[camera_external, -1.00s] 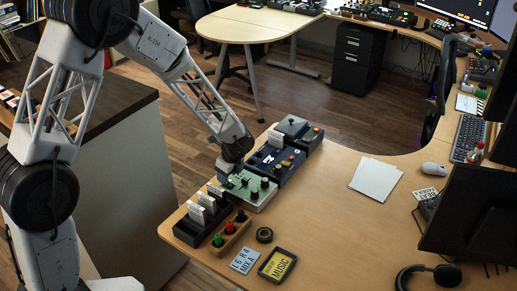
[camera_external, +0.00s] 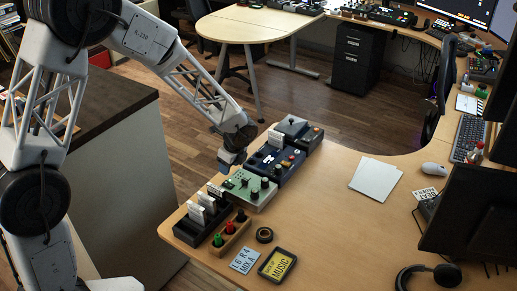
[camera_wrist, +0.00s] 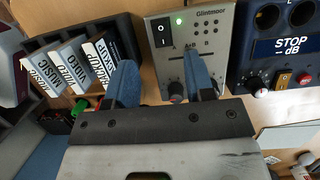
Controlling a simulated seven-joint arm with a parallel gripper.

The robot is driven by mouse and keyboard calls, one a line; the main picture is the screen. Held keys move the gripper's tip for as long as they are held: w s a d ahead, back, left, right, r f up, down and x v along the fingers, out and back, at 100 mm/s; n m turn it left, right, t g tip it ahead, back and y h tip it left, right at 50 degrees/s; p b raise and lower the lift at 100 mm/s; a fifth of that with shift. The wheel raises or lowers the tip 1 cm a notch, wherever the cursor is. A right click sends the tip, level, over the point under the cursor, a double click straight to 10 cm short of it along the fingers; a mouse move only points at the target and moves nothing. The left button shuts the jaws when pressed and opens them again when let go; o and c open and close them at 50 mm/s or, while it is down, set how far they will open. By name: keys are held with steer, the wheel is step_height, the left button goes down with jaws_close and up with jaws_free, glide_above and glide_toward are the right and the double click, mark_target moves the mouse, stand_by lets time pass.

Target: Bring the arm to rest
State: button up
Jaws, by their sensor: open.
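My gripper (camera_external: 229,164) hangs in the air just above the back left edge of the pale green device (camera_external: 246,195) in the external view. In the wrist view my gripper (camera_wrist: 162,82) has its two blue fingers spread apart with nothing between them. Beyond the fingers is the front of the same device (camera_wrist: 191,40), with a rocker switch, a lit green light and a knob partly hidden by the right finger. The gripper appears apart from the device.
A black card rack (camera_external: 187,233) and a wooden block with coloured pegs (camera_external: 226,239) stand left of the device. A dark blue unit (camera_external: 277,170) is at its right. A tape roll (camera_external: 264,235) and a yellow-labelled tray (camera_external: 278,265) lie in front. The middle desk (camera_external: 330,215) is clear.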

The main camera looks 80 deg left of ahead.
steer(key=s+d+r+n+t, duration=0.1)
steer(key=d+r+n, duration=0.1)
steer(key=d+r, duration=0.55)
steer(key=d+r+n+t, duration=0.1)
steer(key=d+r, duration=0.4)
steer(key=d, duration=0.5)
steer(key=s+d+r+n+t, duration=0.1)
steer(key=d+r+n, duration=0.1)
steer(key=d+r, duration=0.55)
steer(key=s+d+r+n+t+h, duration=0.1)
steer(key=s+d+r+n, duration=0.1)
steer(key=s+d, duration=0.6)
steer(key=s+d+r+n+h, duration=0.1)
steer(key=s+d+r, duration=0.2)
steer(key=s+d, duration=0.5)
steer(key=d, duration=0.6)
steer(key=shift+n+t, duration=0.4)
steer(key=shift+o, duration=0.5)
steer(key=shift+w+r, duration=0.1)
steer(key=shift+r, duration=0.05)
